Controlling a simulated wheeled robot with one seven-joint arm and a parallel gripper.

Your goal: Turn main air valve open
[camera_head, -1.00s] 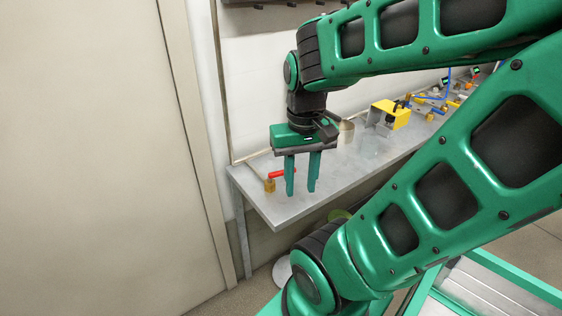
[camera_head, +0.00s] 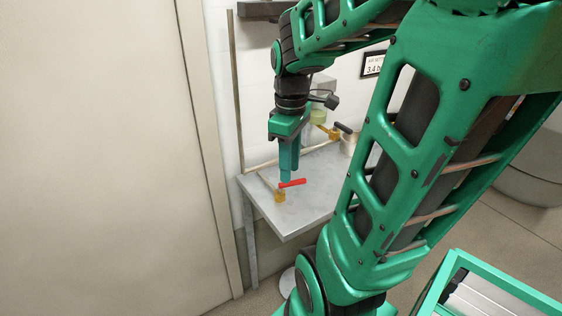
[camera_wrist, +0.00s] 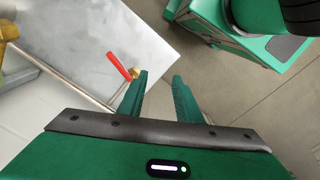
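The main air valve has a red lever handle (camera_head: 292,183) on a brass body (camera_head: 279,196), at the near left end of the grey bench (camera_head: 290,217). In the wrist view the red handle (camera_wrist: 119,66) and brass body (camera_wrist: 135,73) lie just left of the left fingertip. My gripper (camera_head: 287,180) points down, its tips at or just above the handle in the head view; contact cannot be told.
A thin pipe (camera_wrist: 75,87) runs from the valve along the bench. A brass fitting (camera_head: 325,131) and a wall display (camera_head: 374,65) stand farther back. A plain beige panel (camera_head: 95,150) fills the left. Open floor lies beyond the bench edge.

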